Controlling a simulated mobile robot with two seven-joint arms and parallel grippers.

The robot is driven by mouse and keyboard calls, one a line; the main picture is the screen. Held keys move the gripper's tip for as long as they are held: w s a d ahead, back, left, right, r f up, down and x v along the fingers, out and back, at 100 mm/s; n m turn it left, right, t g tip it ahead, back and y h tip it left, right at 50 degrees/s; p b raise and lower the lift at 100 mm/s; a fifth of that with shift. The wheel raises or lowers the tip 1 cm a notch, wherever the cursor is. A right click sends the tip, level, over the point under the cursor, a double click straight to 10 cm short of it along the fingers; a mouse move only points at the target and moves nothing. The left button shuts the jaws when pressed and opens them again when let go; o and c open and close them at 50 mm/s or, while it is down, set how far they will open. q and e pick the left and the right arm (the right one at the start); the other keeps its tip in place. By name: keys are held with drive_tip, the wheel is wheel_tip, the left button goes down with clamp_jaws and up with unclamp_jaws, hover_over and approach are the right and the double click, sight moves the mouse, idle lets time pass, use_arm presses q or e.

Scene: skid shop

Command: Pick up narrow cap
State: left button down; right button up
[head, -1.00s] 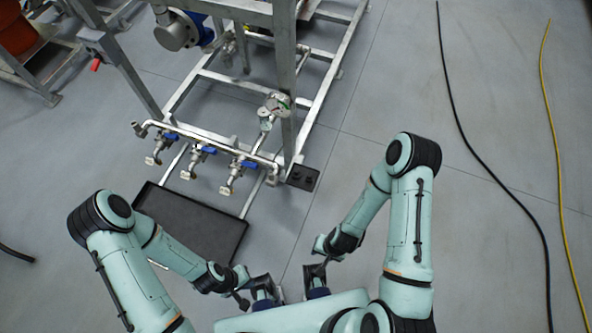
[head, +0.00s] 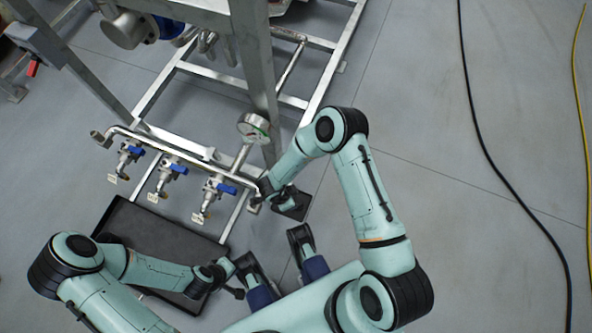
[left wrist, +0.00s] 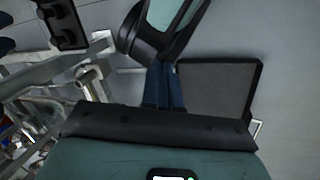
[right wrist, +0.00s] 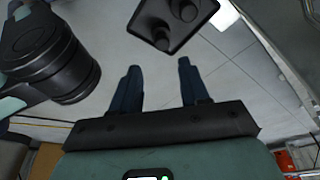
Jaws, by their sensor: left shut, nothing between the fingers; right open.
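A small dark holder (right wrist: 198,38) is ahead of my right fingers in the right wrist view. It bears two dark caps, one at the top (right wrist: 186,9) and one nearer (right wrist: 161,37); I cannot tell which is the narrow cap. The holder also shows in the head view (head: 294,208), on the floor by the frame's corner, and in the left wrist view (left wrist: 64,24). My right gripper (right wrist: 157,65) is open and empty, just short of the holder. My left gripper (left wrist: 163,66) is shut and empty, low near the black tray.
A metal skid frame (head: 265,75) with a pressure gauge (head: 253,127) stands beside the holder. Several blue-handled valves (head: 173,167) line its front pipe. A large black tray (head: 165,240) lies below them. Floor to the right is clear up to a black cable (head: 480,135).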

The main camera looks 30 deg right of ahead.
sight(299, 204)
drive_tip(key=b+x, duration=0.2)
drive_tip(key=x, duration=0.5)
drive_tip(key=shift+f, duration=0.1)
drive_tip(key=shift+b+x, duration=1.2)
drive_tip(key=shift+x, duration=1.95)
use_arm(q)
drive_tip(key=w+a+f+t+y, duration=0.1)
drive_tip(key=w+a+f+t, duration=0.1)
drive_tip(key=w+f, duration=0.3)
drive_tip(key=shift+w+a+n, duration=0.3)
drive_tip(key=shift+w+a, duration=0.4)
drive_tip(key=shift+w, duration=0.3)
use_arm(e)
drive_tip(key=shift+w, duration=0.2)
drive_tip(key=c, duration=0.7)
